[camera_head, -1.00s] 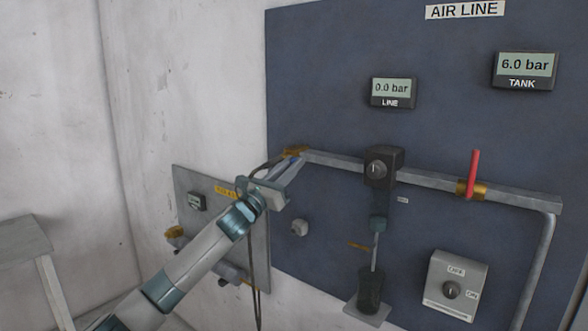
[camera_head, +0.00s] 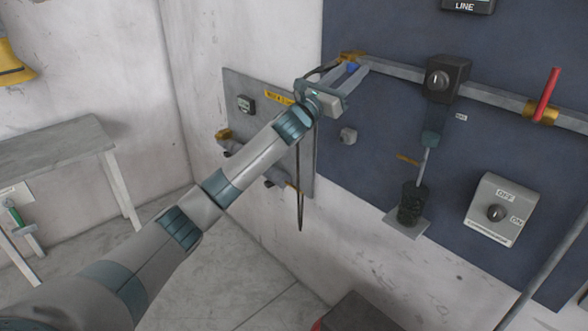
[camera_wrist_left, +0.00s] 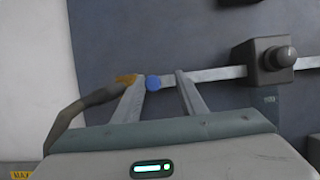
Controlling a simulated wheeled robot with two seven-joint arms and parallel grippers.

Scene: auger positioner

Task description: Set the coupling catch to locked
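A brass coupling (camera_head: 352,56) joins a dark hose to the left end of the grey air pipe on the blue panel. It also shows in the left wrist view (camera_wrist_left: 126,79). A small round blue part (camera_wrist_left: 153,83), which may be the coupling catch, sits just right of the brass. My left gripper (camera_head: 356,67) reaches up to this coupling. In the left wrist view its two fingers (camera_wrist_left: 159,76) stand apart, with the blue part between them, closer to the left finger. I cannot tell whether they touch it. My right gripper is not in view.
A black regulator with a knob (camera_head: 438,79) and a red-handled valve (camera_head: 546,95) sit along the pipe to the right. An OFF/ON switch box (camera_head: 494,210) is lower right. A small grey panel (camera_head: 240,101) is behind my left arm. A grey bench (camera_head: 60,143) stands left.

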